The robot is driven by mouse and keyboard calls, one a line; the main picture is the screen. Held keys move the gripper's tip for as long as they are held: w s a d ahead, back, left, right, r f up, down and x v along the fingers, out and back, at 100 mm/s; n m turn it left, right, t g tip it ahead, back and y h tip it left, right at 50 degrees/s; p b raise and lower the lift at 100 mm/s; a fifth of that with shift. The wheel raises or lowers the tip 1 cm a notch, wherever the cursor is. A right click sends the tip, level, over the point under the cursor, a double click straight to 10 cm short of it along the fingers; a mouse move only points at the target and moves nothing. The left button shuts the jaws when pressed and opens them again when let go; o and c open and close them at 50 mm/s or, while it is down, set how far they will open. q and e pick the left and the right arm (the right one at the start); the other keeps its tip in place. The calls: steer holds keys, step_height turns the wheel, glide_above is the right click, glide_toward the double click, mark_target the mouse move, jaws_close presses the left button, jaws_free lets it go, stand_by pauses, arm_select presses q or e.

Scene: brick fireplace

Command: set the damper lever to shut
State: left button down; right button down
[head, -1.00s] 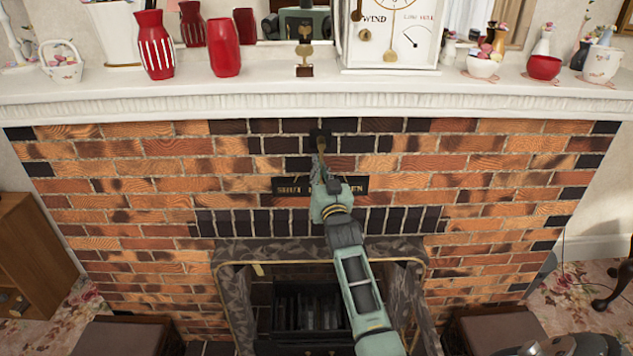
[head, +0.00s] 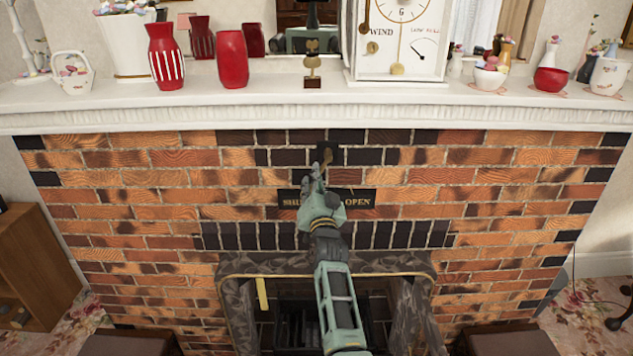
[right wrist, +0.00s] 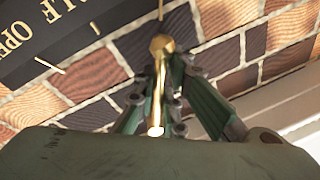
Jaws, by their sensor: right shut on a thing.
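The brass damper lever (head: 327,156) hangs from a dark mount on the brick chimney front, just under the mantel. In the right wrist view the lever (right wrist: 160,45) shows as a brass rod with a round knob, between my gripper's fingers. My right gripper (head: 318,174) is shut on the lever and sits slightly left of the mount; its fingers (right wrist: 166,88) show in the wrist view. The black label plate (head: 357,198) is below, with SHUT at left and OPEN at right. My gripper and arm hide its middle. It also shows in the wrist view (right wrist: 70,40). My left gripper is out of view.
The white mantel (head: 200,112) juts out above the lever. It carries red vases (head: 165,57), a small brass ornament (head: 312,72) and a white clock (head: 400,40). The fireplace opening (head: 290,305) is below, behind my arm.

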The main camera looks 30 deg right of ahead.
steer(key=shift+w+a+f, duration=0.1)
steer(key=shift+a+f, duration=0.05)
steer(key=shift+a, duration=0.05)
steer(key=c, duration=1.8)
jaws_free()
steer(key=shift+a, duration=0.15)
steer(key=shift+c, duration=0.2)
steer(key=shift+d+r, duration=0.2)
steer(key=shift+d, duration=0.05)
